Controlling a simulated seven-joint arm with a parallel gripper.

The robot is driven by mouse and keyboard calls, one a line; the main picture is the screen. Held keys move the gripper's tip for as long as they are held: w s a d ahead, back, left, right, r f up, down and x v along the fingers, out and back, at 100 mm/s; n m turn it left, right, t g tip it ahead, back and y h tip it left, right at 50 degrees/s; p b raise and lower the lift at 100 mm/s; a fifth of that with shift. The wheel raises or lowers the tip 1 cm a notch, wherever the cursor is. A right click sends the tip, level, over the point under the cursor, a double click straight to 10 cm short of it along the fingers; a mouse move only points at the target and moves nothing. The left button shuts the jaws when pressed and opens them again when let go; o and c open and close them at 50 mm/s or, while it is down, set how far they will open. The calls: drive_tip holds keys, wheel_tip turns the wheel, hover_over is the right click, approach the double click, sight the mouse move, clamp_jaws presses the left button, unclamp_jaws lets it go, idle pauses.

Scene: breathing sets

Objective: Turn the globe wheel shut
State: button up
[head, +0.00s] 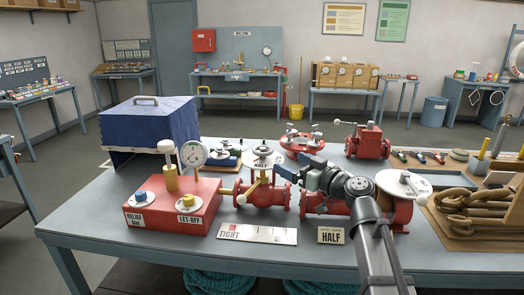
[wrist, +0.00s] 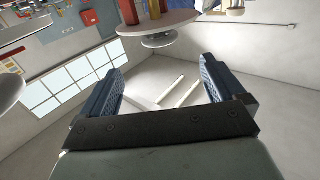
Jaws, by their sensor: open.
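A red flanged valve (head: 262,196) stands on the bench, joined by a short brass pipe to a red box. A pale round plate with small dark lettering (head: 264,157) sits on top of it, with a light handle below. I cannot tell which part is the wheel's grip. My gripper (head: 298,166) is just right of this plate, its blue fingers apart, with nothing between them. In the wrist view the open fingers (wrist: 160,78) frame pale wall and floor. A round pale disc (wrist: 150,28) shows beyond them at the top, apart from both fingers.
A red box (head: 172,208) with a gauge (head: 193,153) is at left, before a blue-covered case (head: 148,124). A "TIGHT" plate (head: 256,234) and "HALF" card (head: 331,236) lie in front.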

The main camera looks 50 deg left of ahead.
sight(263, 148)
drive_tip(key=a, duration=0.9)
drive_tip(key=s+a, duration=0.1)
drive_tip(key=a, duration=0.3)
drive_tip(key=shift+a, duration=0.25)
drive_tip(key=shift+s, duration=0.1)
drive_tip(key=c, duration=1)
drive_tip(key=shift+o, duration=0.2)
drive_tip(key=shift+s+m+t, duration=0.1)
drive_tip(key=shift+m+t, duration=0.7)
drive_tip(key=shift+t, duration=0.5)
drive_tip(key=shift+f+m+t+h, duration=0.15)
drive_tip(key=shift+m+t+h, duration=0.25)
drive_tip(key=shift+m+t, duration=1.1)
drive_tip(key=shift+w+t, duration=0.2)
drive_tip(key=shift+t, duration=0.6)
drive_tip(key=o, duration=1)
drive_tip(key=shift+c, duration=0.2)
drive_tip(key=shift+d, duration=0.2)
